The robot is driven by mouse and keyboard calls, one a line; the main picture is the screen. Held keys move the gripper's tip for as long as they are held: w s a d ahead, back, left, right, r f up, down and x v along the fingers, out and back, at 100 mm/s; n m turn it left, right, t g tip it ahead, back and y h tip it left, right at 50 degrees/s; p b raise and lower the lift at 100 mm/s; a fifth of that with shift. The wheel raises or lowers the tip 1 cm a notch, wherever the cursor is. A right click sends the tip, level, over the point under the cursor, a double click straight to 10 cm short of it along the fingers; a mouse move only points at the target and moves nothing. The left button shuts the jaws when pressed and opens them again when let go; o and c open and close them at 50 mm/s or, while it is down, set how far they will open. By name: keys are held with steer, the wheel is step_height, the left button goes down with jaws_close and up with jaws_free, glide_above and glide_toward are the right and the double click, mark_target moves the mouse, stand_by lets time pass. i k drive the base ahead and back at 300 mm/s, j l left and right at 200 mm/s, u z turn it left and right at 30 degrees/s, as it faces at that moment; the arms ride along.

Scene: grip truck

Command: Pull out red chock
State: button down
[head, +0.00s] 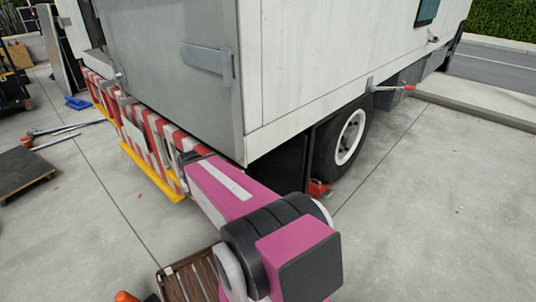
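The red chock (319,188) is a small red shape on the ground at the left foot of the truck's rear wheel (350,137). It appears to touch or nearly touch the tyre; the exact contact is too small to tell. Part of it may be hidden behind my pink arm, which crosses the lower middle of the head view. My gripper does not show, so its distance from the chock and its opening cannot be seen.
The truck's white box body (330,60) overhangs the wheel, with a red-and-white striped rear bumper (150,135) at left. A slatted wooden crate (190,280) and an orange cone tip (125,296) are at the bottom. Concrete right of the wheel is clear; a kerb (480,112) lies beyond.

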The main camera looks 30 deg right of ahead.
mark_target(317, 189)
steer(key=k+j+z, duration=0.45)
steer(key=z, duration=0.65)
steer(key=i+l+z, duration=0.15)
steer(key=i+z, duration=0.45)
steer(key=i+l+u, duration=0.1)
steer(key=l, duration=0.15)
steer(key=i+l, duration=0.1)
steer(key=l, duration=0.2)
steer(key=i+j+z, duration=0.15)
steer(key=i, duration=0.25)
steer(key=i+j+z, duration=0.2)
steer(key=i+j, duration=0.1)
steer(key=i, duration=0.1)
